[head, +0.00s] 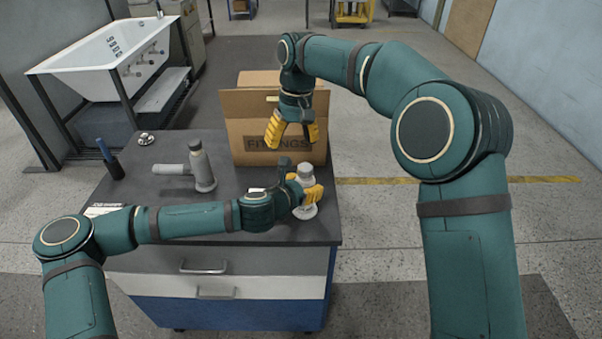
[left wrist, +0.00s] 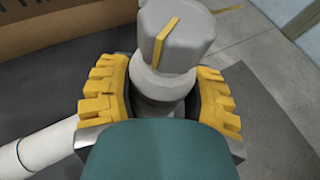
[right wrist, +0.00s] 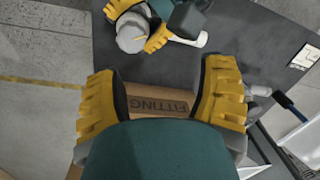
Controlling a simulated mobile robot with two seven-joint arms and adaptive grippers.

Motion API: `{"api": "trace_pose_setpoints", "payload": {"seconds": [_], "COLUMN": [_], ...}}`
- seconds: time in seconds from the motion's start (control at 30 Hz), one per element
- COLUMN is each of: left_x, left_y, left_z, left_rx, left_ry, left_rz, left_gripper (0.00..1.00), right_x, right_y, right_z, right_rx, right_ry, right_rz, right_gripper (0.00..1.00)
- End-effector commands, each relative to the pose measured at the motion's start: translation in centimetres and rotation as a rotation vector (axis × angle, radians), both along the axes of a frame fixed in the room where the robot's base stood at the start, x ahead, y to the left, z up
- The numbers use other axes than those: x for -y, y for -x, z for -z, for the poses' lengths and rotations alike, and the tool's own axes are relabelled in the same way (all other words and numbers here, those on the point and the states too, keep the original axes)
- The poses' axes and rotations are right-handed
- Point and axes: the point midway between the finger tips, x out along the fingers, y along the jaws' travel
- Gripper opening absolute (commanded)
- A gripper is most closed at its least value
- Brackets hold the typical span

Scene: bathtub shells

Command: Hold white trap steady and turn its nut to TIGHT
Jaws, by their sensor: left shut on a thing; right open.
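The white trap (head: 305,211) stands upright near the right front edge of the bench, and its body (left wrist: 161,86) shows in the left wrist view. Its grey nut (left wrist: 176,36) is on top, with a yellow stripe. My left gripper (head: 304,195) is shut around the trap's body below the nut, with yellow fingers on both sides. The trap's side pipe (left wrist: 45,147) runs out past the left finger. My right gripper (head: 293,134) is open and empty, pointing down in front of the box, above and behind the trap. No TIGHT mark is readable.
A cardboard box marked FITTINGS (head: 240,145) stands behind the trap. A grey trap (head: 203,170) is to the left on the bench (head: 190,222). A white bathtub (head: 98,60) stands behind.

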Motion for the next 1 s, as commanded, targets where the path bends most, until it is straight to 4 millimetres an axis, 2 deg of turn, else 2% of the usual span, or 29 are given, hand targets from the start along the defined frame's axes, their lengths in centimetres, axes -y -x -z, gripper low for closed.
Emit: {"api": "trace_pose_setpoints", "payload": {"seconds": [0.1,0.3,0.43,0.6,0.7,0.8,1.0], "left_x": [0.0,0.0,0.0,0.0,0.0,0.0,0.0], "left_y": [0.0,0.0,0.0,0.0,0.0,0.0,0.0], "left_z": [-0.1,-0.1,-0.1,-0.1,-0.1,0.0,0.0], "left_rx": [0.001,0.001,0.001,0.001,0.001,0.001,0.001], "left_ry": [0.001,0.001,0.001,0.0,0.001,0.0,0.001], "left_rz": [0.0,0.0,0.0,0.0,0.0,0.0,0.0], "left_gripper": [0.1,0.1,0.1,0.1,0.1,0.1,0.1], "right_x": [-2.1,-4.8,-5.7,-5.5,-1.1,2.9,9.6], "right_y": [-0.3,-0.7,-1.2,-2.4,-3.4,-4.0,-4.5], "right_z": [1.4,2.5,2.7,2.4,4.5,5.7,7.5], "right_rx": [-0.039,-0.045,0.003,0.142,0.188,0.294,0.545], "right_ry": [-0.118,-0.374,-0.565,-0.828,-1.052,-1.254,-1.511], "right_rz": [-0.219,-0.584,-0.795,-1.031,-1.075,-1.112,-1.139], "right_gripper": [0.7,0.7,0.7,0.7,0.7,0.7,0.7]}}
